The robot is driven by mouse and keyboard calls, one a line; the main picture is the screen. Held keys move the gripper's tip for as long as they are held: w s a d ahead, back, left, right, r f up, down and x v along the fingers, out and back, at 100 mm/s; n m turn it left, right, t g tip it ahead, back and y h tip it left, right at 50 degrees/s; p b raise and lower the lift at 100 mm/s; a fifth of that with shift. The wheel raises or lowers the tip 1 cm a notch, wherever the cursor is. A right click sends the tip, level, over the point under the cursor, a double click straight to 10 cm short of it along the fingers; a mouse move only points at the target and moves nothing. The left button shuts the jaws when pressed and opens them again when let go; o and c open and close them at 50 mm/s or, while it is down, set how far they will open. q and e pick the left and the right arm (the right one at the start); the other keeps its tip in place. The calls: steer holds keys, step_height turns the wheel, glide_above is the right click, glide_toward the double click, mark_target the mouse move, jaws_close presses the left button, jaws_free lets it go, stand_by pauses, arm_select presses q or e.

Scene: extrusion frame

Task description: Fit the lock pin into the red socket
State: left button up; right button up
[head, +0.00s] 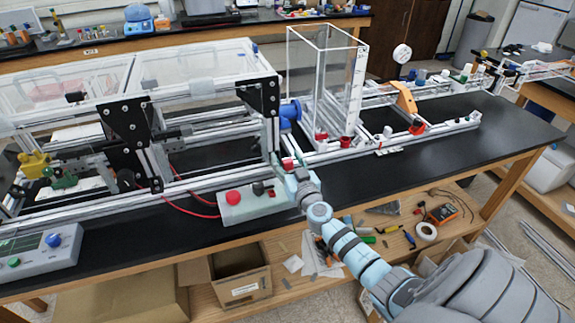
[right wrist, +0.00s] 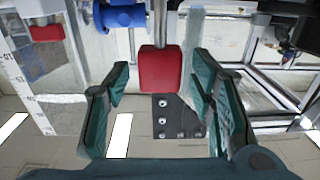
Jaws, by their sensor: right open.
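My right gripper (head: 290,174) reaches in from the lower right, at the front right corner of the extrusion frame (head: 262,97). In the right wrist view its green-padded fingers (right wrist: 160,76) are open, one on each side of a red block (right wrist: 160,69). A gap shows on both sides of the block. The block sits at the end of a grey rod (right wrist: 160,25); I cannot tell whether it is the lock pin's head or the red socket. In the head view a small red part (head: 287,163) shows beside the gripper. My left gripper is not in view.
A blue flanged part (head: 291,110) is close above the gripper; a black bracket (right wrist: 178,115) lies behind the red block. A clear upright box (head: 326,75) stands to the right. A control box with a red button (head: 233,197) sits at the left. The bench's front right is clear.

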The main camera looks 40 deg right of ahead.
jaws_close()
